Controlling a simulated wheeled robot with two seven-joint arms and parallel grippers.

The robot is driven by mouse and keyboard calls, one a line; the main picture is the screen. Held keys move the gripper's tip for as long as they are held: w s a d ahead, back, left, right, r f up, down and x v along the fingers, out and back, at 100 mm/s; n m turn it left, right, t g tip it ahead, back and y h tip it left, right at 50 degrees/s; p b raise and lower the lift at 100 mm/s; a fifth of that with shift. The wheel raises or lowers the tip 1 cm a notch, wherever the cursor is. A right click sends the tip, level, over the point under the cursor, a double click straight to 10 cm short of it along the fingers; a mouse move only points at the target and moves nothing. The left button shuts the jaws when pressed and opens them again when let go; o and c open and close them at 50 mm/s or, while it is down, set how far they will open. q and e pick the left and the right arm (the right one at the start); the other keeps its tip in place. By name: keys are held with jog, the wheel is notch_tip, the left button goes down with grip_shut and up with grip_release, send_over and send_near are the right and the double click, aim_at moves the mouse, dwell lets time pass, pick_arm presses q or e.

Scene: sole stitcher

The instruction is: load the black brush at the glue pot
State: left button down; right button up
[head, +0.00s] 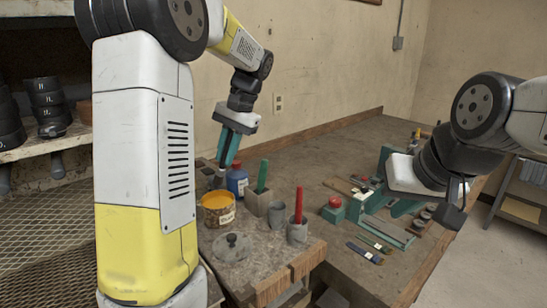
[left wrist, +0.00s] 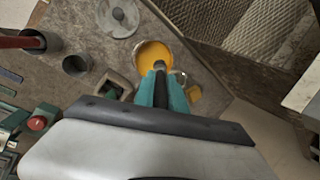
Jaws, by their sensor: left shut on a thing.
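The glue pot (head: 217,216) is an orange-yellow tub with a pale label, standing open on the bench. In the left wrist view its yellow glue (left wrist: 150,52) shows just beyond my fingertips. My left gripper (head: 226,162) points down behind the pot in the head view, its teal fingers shut on the black brush (left wrist: 160,66). The brush's end overlaps the pot's edge in the left wrist view; I cannot tell whether it touches. My right gripper (head: 392,184) hangs at the right over the bench; its fingers blend with teal parts there, so its opening is unclear.
A blue bottle (head: 237,181), a green-handled tool (head: 262,176) and a red-handled tool (head: 298,205) in holders stand close to the pot. A red-topped block (head: 333,210) stands farther right.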

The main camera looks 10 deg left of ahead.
pick_arm(q)
jog(key=shift+a+f, duration=0.15)
jog(key=shift+a, duration=0.25)
jog(key=shift+s+f, duration=0.1)
jog(key=shift+f, duration=2.75)
jog(key=shift+f, duration=0.6)
jog(key=shift+r, duration=0.1)
jog(key=shift+r, duration=3.4)
